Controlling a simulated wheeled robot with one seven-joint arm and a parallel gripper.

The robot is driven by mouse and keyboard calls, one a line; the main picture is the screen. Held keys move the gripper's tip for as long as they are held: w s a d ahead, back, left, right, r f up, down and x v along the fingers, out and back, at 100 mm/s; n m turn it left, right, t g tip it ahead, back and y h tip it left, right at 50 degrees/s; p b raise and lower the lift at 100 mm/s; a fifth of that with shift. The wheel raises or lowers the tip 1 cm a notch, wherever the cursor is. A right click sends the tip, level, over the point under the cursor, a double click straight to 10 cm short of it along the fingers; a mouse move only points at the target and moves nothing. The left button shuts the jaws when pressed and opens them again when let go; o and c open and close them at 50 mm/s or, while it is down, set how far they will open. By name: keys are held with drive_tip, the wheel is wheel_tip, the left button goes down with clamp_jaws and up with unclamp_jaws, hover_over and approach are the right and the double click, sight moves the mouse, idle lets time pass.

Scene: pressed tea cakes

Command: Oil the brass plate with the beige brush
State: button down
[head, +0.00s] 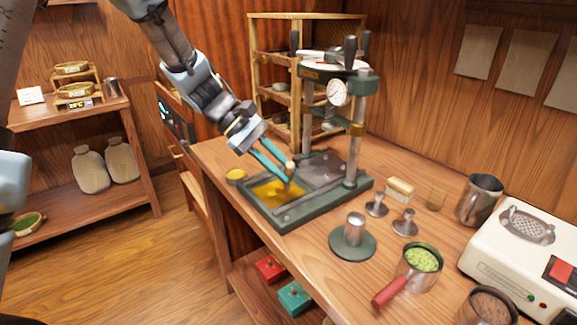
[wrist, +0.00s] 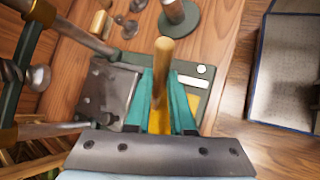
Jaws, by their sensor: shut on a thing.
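My gripper (head: 287,172) has teal fingers and is shut on the beige brush (head: 290,168), which it holds over the press base. In the wrist view the pale handle of the brush (wrist: 163,60) stands up between the fingers. The brass plate (head: 262,190) lies shiny yellow in the left part of the dark green press base (head: 285,219). The lower end of the brush is at or just above the plate; I cannot tell whether it touches. In the wrist view the fingers hide much of the plate.
The press posts (head: 352,150) and dial gauge (head: 337,92) rise just right of my gripper. A small yellow dish (head: 236,175) stands at the left table edge. A weight on a round green base (head: 353,241), a red-handled pot (head: 416,268) and a steel jug (head: 480,200) stand right.

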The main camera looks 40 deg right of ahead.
drive_tip(key=shift+a, duration=3.55)
drive_tip(key=shift+s+d+p, duration=0.15)
drive_tip(key=shift+s+d, duration=0.05)
drive_tip(key=shift+d, duration=0.85)
drive_tip(key=shift+s+d+p, duration=0.1)
drive_tip(key=shift+s+d, duration=0.1)
drive_tip(key=shift+d, duration=0.8)
drive_tip(key=shift+s+d+p, duration=0.15)
drive_tip(key=shift+s+d, duration=0.05)
drive_tip(key=shift+d, duration=0.85)
drive_tip(key=shift+s+d+f+p, duration=0.15)
drive_tip(key=shift+d+p, duration=0.25)
drive_tip(key=shift+d, duration=1.8)
wheel_tip(320, 180, up, 6)
drive_tip(key=p, duration=0.4)
drive_tip(key=shift+p, duration=0.35)
